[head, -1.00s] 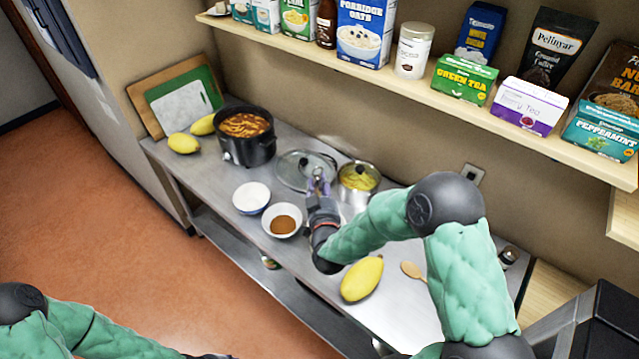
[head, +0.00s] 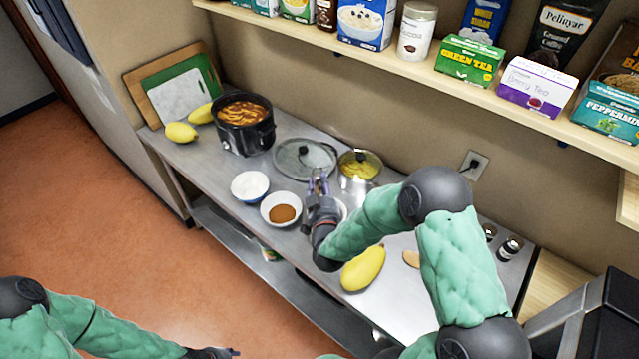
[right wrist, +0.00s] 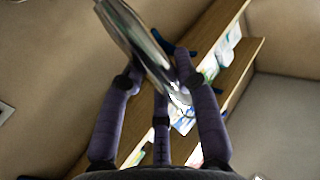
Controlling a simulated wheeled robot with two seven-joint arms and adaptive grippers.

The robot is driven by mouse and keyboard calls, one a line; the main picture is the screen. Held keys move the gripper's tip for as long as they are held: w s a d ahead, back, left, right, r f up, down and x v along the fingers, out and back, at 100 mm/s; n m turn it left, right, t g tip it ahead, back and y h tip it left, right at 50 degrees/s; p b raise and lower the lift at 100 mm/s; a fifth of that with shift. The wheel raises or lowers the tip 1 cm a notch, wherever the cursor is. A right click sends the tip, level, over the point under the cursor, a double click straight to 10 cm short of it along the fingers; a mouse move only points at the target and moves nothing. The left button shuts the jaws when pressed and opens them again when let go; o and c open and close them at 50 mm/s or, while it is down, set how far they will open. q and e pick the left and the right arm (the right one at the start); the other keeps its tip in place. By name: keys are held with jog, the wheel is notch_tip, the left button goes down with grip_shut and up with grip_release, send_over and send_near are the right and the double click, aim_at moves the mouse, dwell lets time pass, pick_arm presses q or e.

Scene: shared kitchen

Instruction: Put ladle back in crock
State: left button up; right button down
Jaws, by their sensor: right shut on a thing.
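The black crock (head: 260,142), a round pot full of orange-brown stew, stands on the steel counter at the back left in the head view. My right gripper (head: 318,184) is over the counter, right of the crock and in front of the glass lid. In the right wrist view its fingers (right wrist: 160,95) are closed around a long, shiny metal piece (right wrist: 135,40), which looks like the ladle. It tilts across the fingers, and part of it is out of frame. In the head view the ladle is not clearly visible. My left gripper (head: 212,353) is low at the bottom edge, away from the counter.
A glass lid (head: 290,158) lies flat between the crock and a steel pot (head: 359,186). Two bowls, white (head: 250,185) and brown-filled (head: 280,209), stand left of my right gripper. A yellow squash (head: 363,268) lies in front. A loaded shelf (head: 420,78) runs above.

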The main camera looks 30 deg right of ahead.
grip_release()
dwell(0.5)
dwell(0.3)
dwell(0.6)
jog(key=v, duration=1.1)
jog(key=shift+p, duration=0.45)
dwell(0.4)
dwell(0.4)
